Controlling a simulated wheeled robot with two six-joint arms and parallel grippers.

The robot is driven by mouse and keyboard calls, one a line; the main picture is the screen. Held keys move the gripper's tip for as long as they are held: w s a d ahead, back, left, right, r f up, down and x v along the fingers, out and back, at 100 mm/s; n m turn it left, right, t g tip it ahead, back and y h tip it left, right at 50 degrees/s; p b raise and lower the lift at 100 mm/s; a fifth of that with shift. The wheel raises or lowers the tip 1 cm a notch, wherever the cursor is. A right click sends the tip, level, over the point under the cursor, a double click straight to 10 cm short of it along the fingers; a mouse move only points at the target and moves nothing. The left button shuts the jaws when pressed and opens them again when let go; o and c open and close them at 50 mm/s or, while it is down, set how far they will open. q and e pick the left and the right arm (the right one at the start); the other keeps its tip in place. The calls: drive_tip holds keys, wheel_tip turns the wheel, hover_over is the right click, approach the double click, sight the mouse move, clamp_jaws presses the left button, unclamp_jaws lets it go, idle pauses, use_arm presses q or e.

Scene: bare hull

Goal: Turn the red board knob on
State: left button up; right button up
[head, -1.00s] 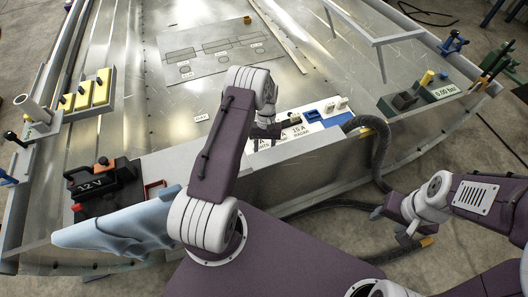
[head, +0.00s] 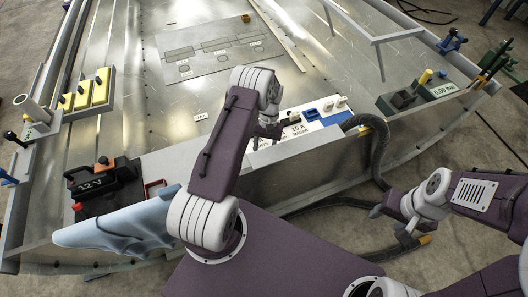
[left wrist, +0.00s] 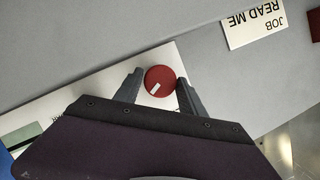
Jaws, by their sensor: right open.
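The red board knob (left wrist: 160,80) shows in the left wrist view, round, with a white mark toward its lower left edge. It sits on a white board (left wrist: 95,88). My left gripper (left wrist: 160,77) is open, with one finger on each side of the knob and a narrow gap at each side. I cannot tell how deep the fingers reach. In the head view my left arm and gripper (head: 267,131) cover the knob; the board's labelled part (head: 300,129) shows beside it. My right gripper (head: 398,228) is open and empty, off the hull's near edge.
A READ ME card (left wrist: 256,24) lies on the hull near the board. A black 12 V box (head: 97,184) and a light blue cloth (head: 120,226) are at the left. A thick dark hose (head: 379,150) runs down right of the board. The plate behind is mostly clear.

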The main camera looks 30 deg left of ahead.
use_arm(q)
drive_tip(key=shift+o, duration=0.9)
drive_tip(key=p+v, duration=0.1)
drive_tip(key=v, duration=0.8)
drive_tip(key=shift+p, duration=0.3)
drive_tip(key=shift+c, duration=0.2)
